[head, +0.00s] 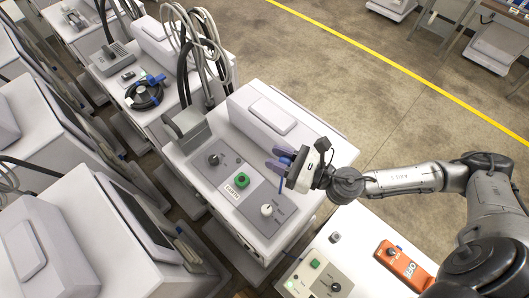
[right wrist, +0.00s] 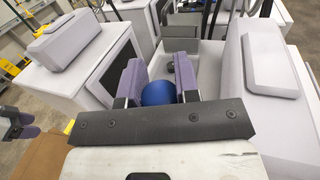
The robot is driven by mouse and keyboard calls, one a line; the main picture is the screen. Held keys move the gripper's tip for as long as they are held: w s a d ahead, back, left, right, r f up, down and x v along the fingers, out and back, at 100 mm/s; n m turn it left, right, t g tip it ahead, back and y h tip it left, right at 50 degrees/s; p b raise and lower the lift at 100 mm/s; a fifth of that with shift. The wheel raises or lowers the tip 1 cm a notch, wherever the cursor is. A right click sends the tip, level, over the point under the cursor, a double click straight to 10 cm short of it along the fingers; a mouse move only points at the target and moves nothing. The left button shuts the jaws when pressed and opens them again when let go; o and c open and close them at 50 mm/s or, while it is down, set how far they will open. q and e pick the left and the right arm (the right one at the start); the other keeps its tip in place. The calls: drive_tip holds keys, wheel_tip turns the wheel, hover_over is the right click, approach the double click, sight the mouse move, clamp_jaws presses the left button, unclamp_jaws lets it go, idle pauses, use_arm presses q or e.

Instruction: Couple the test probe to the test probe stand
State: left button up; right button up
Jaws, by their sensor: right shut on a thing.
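My right gripper (head: 280,162) is shut on a rounded blue thing (right wrist: 158,93), which I take for the test probe. It sits between the two purple finger pads in the right wrist view; its lower part is hidden there by the gripper body. In the head view the gripper is above the right side of the near machine's grey panel (head: 226,152). The panel carries a dark round fitting (head: 214,159), a green one labelled EARTH (head: 242,180) and a white one (head: 267,210). I cannot tell which is the test probe stand. Purple pads, apparently my left gripper (right wrist: 20,128), show at the right wrist view's left edge.
A grey upright block (head: 187,128) and looped hoses (head: 195,45) stand behind the panel. A raised white housing (head: 272,122) lies beside it. An orange device (head: 402,265) rests on a white surface at lower right. The floor (head: 345,90) beyond is open.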

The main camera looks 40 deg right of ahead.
drive_tip(key=w+d+v, duration=0.1)
drive_tip(key=d+v, duration=0.1)
drive_tip(key=v, duration=1.2)
drive_tip(key=w+d+v, duration=0.1)
drive_tip(key=d+v, duration=0.1)
drive_tip(key=v, duration=1.2)
wheel_tip(320, 180, down, 47)
drive_tip(key=b, duration=2.4)
drive_tip(key=shift+w+d+b, duration=0.2)
drive_tip(key=shift+w+b, duration=0.05)
drive_tip(key=shift+b, duration=0.15)
drive_tip(key=shift+f+b, duration=1.35)
drive_tip(key=shift+f, duration=0.5)
